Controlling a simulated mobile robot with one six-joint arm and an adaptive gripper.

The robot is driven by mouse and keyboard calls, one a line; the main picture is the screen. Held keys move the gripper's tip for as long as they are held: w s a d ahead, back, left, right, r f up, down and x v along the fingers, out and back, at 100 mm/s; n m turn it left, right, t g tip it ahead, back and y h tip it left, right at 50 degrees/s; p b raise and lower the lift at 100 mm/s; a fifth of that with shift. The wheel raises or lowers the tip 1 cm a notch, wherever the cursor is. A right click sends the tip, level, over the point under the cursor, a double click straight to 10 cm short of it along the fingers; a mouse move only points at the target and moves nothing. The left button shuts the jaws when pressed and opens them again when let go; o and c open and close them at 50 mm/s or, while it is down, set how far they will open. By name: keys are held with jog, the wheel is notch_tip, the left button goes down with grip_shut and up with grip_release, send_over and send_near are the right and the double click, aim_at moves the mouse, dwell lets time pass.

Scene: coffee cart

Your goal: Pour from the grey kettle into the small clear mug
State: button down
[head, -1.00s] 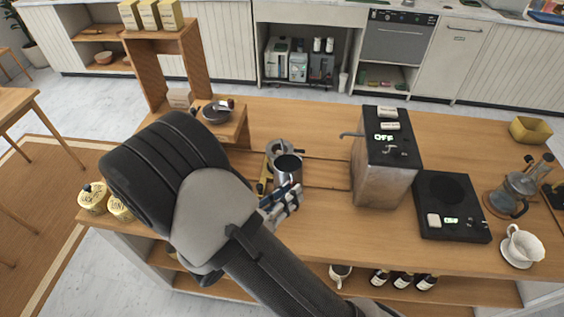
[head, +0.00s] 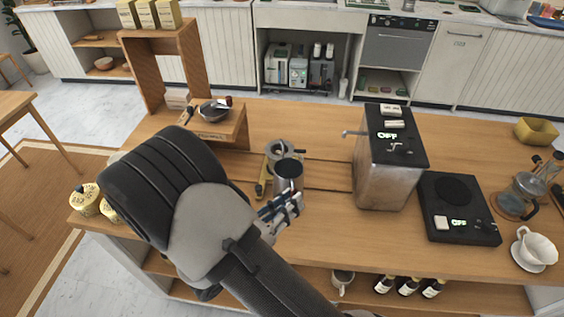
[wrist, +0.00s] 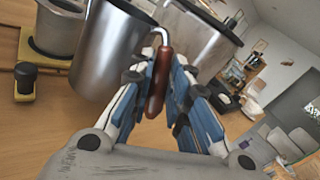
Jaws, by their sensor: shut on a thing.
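The vessel looks roughly upright. I cannot tell whether its base touches the cart top. I cannot make out the small clear mug with certainty; a glass vessel (head: 512,203) stands at the far right.
A round grey container on a yellow base (head: 263,181) is just behind the held vessel. A tall metal machine (head: 382,181) stands to the right, then a black scale-like plate (head: 453,190) and a white dripper cup (head: 537,248). A wooden shelf (head: 216,133) is back left.

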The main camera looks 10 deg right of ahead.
jog(key=shift+r, duration=0.15)
notch_tip(320, 180, up, 5)
jog(key=p, duration=0.4)
dwell(0.4)
